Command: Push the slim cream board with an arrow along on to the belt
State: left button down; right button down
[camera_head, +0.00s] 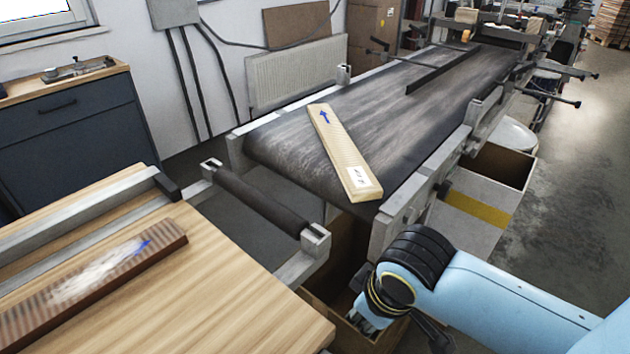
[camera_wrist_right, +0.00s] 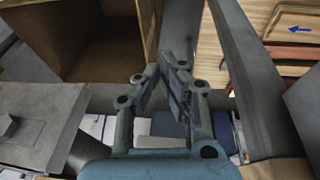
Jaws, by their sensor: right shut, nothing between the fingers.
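The slim cream board (camera_head: 335,140) lies on the dark belt (camera_head: 415,105) in the head view. Its blue arrow points away from me along the belt, and a white label sits at its near end. That near end is at the belt's rounded near edge; I cannot tell whether it overhangs. My right gripper (camera_head: 362,322) is low, in front of the belt's near end and apart from the board. It is shut and empty; its fingers (camera_wrist_right: 165,65) show in the right wrist view. My left gripper is not in view.
A brown board (camera_head: 95,285) with a blue arrow lies on the wooden table (camera_head: 215,300) beside a metal rail. A dark roller (camera_head: 260,205) bridges the table and belt. Another pale board with a blue arrow (camera_wrist_right: 292,28) shows in the wrist view. An open box (camera_head: 495,165) stands right.

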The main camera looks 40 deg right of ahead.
notch_tip(320, 180, up, 15)
jog(key=w+n+p, duration=0.2)
jog(key=w+p, duration=0.1)
jog(key=p, duration=0.1)
jog(key=n+g+h, duration=0.2)
jog(key=n+g, duration=0.1)
jog(key=n, duration=1.2)
send_near(318, 155)
jog(key=a+r, duration=0.3)
jog(key=a, duration=0.2)
jog(key=x, duration=0.9)
jog(key=shift+d+f+p, duration=0.15)
jog(key=shift+f+p, duration=0.05)
jog(key=shift+p, duration=0.1)
jog(key=d, duration=0.2)
jog(key=shift+w+d, duration=0.1)
jog(key=shift+d, duration=0.15)
jog(key=shift+d+p, duration=0.3)
jog(key=shift+d, duration=0.45)
